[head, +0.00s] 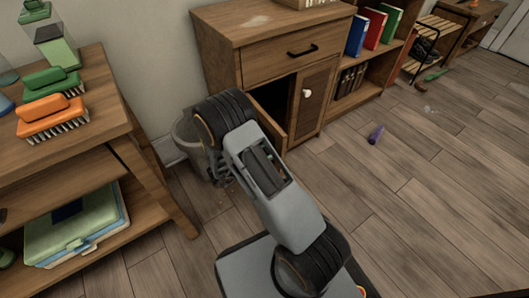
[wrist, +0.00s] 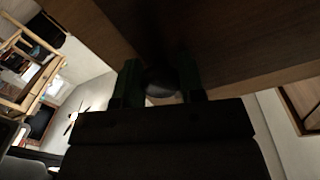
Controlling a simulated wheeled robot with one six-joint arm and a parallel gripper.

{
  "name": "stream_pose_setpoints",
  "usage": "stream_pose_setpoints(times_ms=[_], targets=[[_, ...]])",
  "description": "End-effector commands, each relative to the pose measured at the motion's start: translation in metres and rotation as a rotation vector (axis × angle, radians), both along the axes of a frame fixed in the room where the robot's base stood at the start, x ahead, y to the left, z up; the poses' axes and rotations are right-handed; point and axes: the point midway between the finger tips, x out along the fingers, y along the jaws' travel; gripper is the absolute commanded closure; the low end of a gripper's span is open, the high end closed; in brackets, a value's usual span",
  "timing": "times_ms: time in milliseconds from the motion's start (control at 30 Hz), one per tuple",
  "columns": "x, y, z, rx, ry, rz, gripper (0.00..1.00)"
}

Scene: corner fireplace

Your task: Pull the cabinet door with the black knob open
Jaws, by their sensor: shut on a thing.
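The wooden cabinet (head: 230,45) stands against the wall, with a drawer above and doors below. Its left door (head: 269,124) stands partly open, swung out from the cabinet, with a dark gap behind it. In the wrist view, the two fingers of my gripper (wrist: 160,94) are shut around the dark round knob (wrist: 160,78), one finger on each side. The brown door panel (wrist: 240,35) fills the top of that view. In the head view, my arm hides the knob and my gripper's fingertips. The right door (head: 314,93) has a white knob and is closed.
A grey bin (head: 190,130) stands close to the left of my arm. A wooden shelf table (head: 110,110) with brushes (head: 52,112) is at the left. A purple object (head: 376,134) lies on the floor. The floor at the right is mostly clear.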

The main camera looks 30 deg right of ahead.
Motion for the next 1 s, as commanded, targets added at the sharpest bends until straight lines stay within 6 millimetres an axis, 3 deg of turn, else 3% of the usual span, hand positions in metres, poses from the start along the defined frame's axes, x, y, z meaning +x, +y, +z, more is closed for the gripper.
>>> stream_pose_setpoints(times_ms=[300, 333, 567, 867, 1000], targets=[[0.0, 0.0, 0.0, 0.0, -0.002, -0.001, 1.0], [0.0, 0.0, 0.0, -0.001, -0.001, -0.001, 0.61], [0.0, 0.001, 0.0, -0.001, -0.001, 0.002, 0.39], [0.0, 0.004, 0.001, 0.0, 0.0, 0.004, 0.38], [0.0, 0.02, 0.002, 0.0, 0.0, 0.006, 0.38]])
